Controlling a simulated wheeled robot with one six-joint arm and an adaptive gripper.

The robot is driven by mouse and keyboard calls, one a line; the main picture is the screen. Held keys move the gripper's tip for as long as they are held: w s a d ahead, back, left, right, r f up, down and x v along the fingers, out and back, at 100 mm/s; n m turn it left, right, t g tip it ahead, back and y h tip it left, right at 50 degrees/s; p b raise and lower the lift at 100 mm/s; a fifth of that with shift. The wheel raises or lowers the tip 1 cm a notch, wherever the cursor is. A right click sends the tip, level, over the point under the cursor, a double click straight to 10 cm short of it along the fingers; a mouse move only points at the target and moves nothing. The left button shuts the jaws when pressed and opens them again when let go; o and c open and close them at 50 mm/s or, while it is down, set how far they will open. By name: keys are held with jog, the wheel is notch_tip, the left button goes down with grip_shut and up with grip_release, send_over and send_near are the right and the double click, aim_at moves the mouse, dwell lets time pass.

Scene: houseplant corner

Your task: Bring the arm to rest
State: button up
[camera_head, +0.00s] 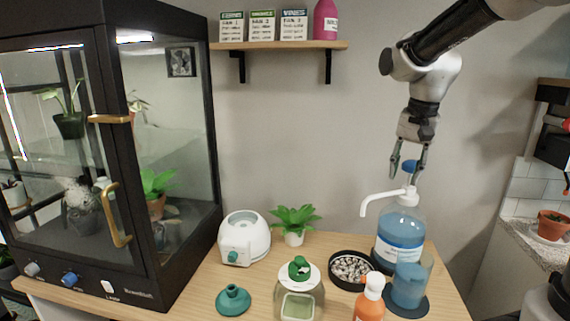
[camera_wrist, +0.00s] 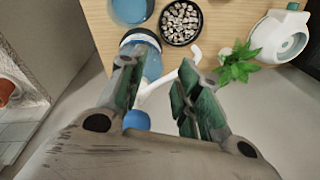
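My gripper (camera_head: 406,166) is at the upper right, pointing down above the pump bottle (camera_head: 400,232). The white spout (camera_head: 378,200) points left. Whether a finger touches the pump top I cannot tell.
A blue cup (camera_head: 409,284), a bowl of pebbles (camera_head: 350,270), an orange bottle (camera_head: 369,300) and a glass jar (camera_head: 299,300) crowd the table's right half. A white humidifier (camera_head: 244,238) and small plant (camera_head: 294,222) stand behind. A wall shelf (camera_head: 280,45) and glass cabinet (camera_head: 165,130) are left.

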jog(key=s+d+n+t, duration=0.1)
jog(key=s+d+n, duration=0.2)
jog(key=s, duration=0.7)
jog(key=s+d+n+t, duration=0.1)
jog(key=s+d+n, duration=0.2)
jog(key=s, duration=0.8)
jog(key=shift+s+d+f+t, duration=0.2)
jog(key=shift+s+f+t, duration=0.05)
jog(key=shift+f+t, duration=0.15)
